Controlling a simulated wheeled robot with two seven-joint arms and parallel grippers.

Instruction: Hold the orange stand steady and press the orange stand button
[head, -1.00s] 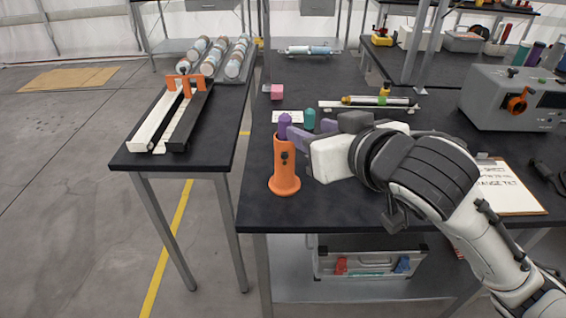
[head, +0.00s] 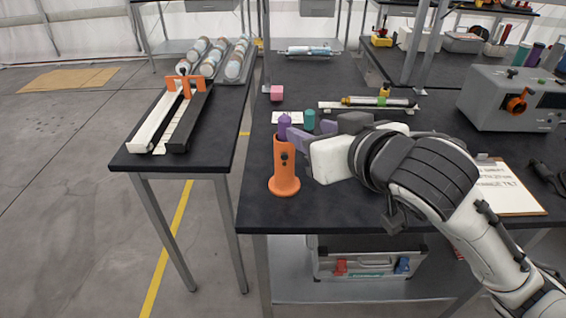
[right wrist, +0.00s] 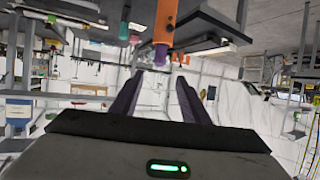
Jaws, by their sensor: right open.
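The orange stand (head: 284,176) is upright near the front left edge of the dark table, with a round flared base. A dark button-like spot (head: 284,156) shows on its side. A purple piece (head: 284,124) sticks up from its top. My right gripper (head: 292,135) is open beside the top of the stand, coming from the right; I cannot tell whether it touches. In the right wrist view, the stand (right wrist: 165,22) and purple piece (right wrist: 160,54) appear upside down, ahead of the open purple fingers (right wrist: 155,82), with nothing gripped. My left gripper is not in view.
A teal piece (head: 309,120) stands behind the purple fingers, and a pink cube (head: 277,92) lies farther back. A grey machine (head: 515,98) and a clipboard (head: 508,188) are on the right. A gap separates this table from the left one (head: 222,130).

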